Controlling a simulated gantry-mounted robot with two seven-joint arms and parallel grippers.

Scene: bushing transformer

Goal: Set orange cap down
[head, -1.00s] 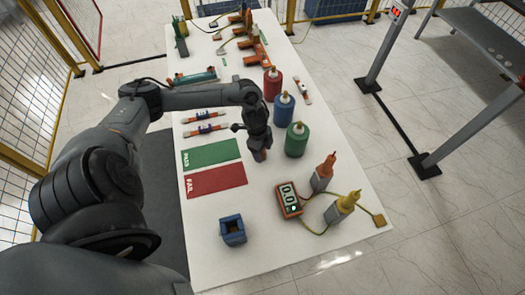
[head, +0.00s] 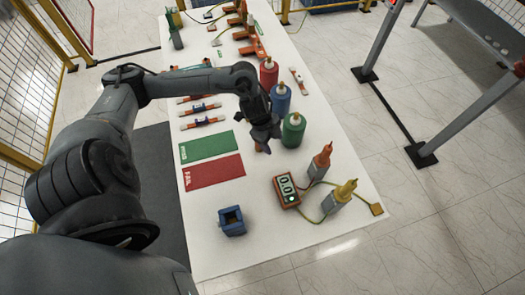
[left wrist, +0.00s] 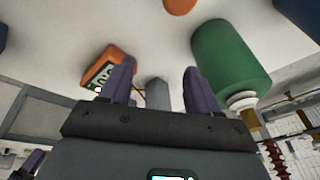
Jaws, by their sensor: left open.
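The orange cap (left wrist: 180,5) shows as a rounded orange shape at the top edge of the left wrist view, against the white table, partly cut off. In the head view a small orange patch (head: 258,147) shows beside my left fingertips, mostly hidden by the gripper. My left gripper (head: 263,149) is low over the table, left of the green bottle. In the left wrist view its two purple fingers (left wrist: 156,85) are apart with nothing held between them, and the cap is beyond their tips. My right gripper is not in view.
The green bottle (head: 293,130) stands close to the gripper, with blue (head: 281,99) and red (head: 268,74) bottles behind. The green PASS mat (head: 207,147) and red FAIL mat (head: 214,172) lie left. A meter (head: 286,190) and blue block (head: 232,221) are nearer; table between them is clear.

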